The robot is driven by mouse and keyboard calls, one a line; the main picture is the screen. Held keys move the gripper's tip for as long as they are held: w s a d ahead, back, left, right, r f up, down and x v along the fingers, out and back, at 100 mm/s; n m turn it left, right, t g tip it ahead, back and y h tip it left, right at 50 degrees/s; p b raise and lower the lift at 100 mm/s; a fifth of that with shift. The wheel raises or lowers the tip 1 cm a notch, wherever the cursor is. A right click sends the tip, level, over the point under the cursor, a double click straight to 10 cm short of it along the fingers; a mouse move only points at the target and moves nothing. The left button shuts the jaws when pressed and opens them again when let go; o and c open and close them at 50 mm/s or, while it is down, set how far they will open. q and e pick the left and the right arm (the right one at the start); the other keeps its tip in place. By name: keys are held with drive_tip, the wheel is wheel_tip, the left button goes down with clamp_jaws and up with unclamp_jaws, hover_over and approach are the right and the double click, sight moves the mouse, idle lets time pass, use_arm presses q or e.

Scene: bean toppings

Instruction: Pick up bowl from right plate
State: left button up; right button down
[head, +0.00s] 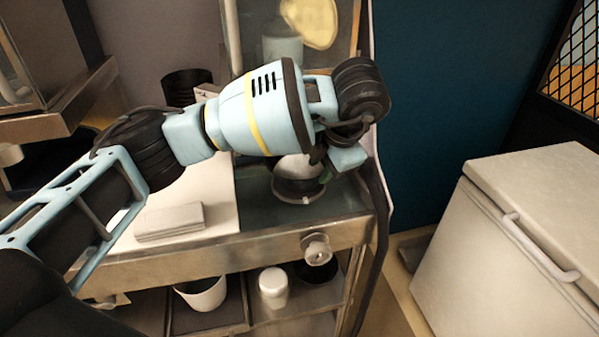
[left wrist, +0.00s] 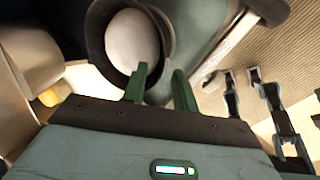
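The bowl (head: 288,186) is a dark-rimmed round piece on the right part of the counter, partly hidden behind my left gripper. In the left wrist view the bowl (left wrist: 97,28) shows as a dark ring around a pale round inside. My left gripper (head: 322,172) reaches over from the left and points down at the bowl's right side. Its two green fingers, also in the left wrist view (left wrist: 160,88), stand apart at the near rim. I cannot tell if they touch it. The plate under the bowl is mostly hidden. My right gripper is not in view.
A grey block (head: 170,222) lies on the pale board left of the bowl. The metal counter edge with a round knob (head: 316,248) runs in front. A lower shelf holds a white pot (head: 203,292) and a white jar (head: 273,287). A white chest (head: 510,245) stands at right.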

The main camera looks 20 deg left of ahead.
sight(318, 176)
use_arm(q)
drive_tip(key=shift+x, duration=2.6)
drive_tip(key=shift+d, duration=0.2)
drive_tip(key=shift+c, duration=0.4)
clamp_jaws()
